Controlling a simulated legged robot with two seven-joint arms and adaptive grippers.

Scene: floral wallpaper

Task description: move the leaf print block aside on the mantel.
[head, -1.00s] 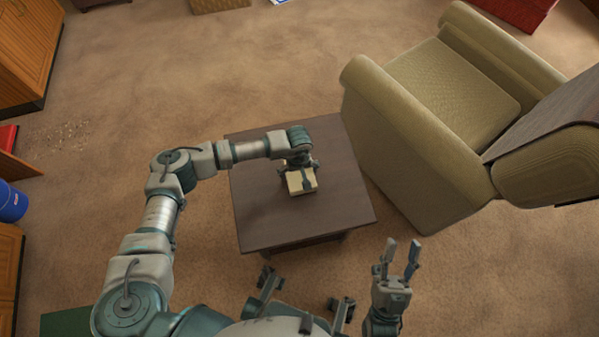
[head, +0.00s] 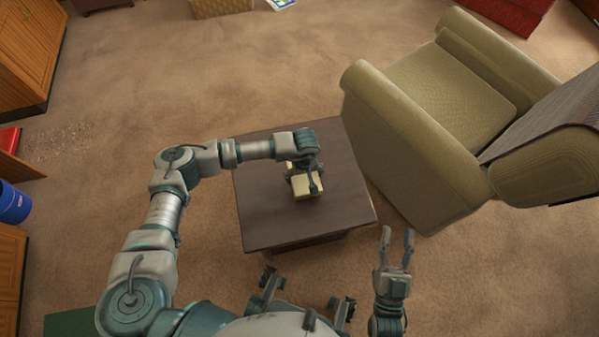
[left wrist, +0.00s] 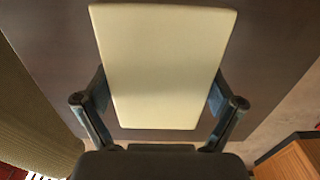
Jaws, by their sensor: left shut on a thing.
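A pale cream block (head: 303,187) is on or just above the dark brown table (head: 270,215), right of its middle. No leaf print shows on the sides I see. My left gripper (head: 305,173) is over the block and shut on it. In the left wrist view the block (left wrist: 165,65) shows a plain, bright face, with a finger of my left gripper (left wrist: 160,108) at each side. Whether the block touches the table is hard to tell. My right gripper (head: 396,243) is open and empty, in front of the table's right corner.
An olive armchair (head: 400,150) stands close to the table's right side. Wooden cabinets (head: 30,50) and a blue can (head: 13,203) are at the far left. The table's left and front parts are bare. Open carpet (head: 220,70) lies behind the table.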

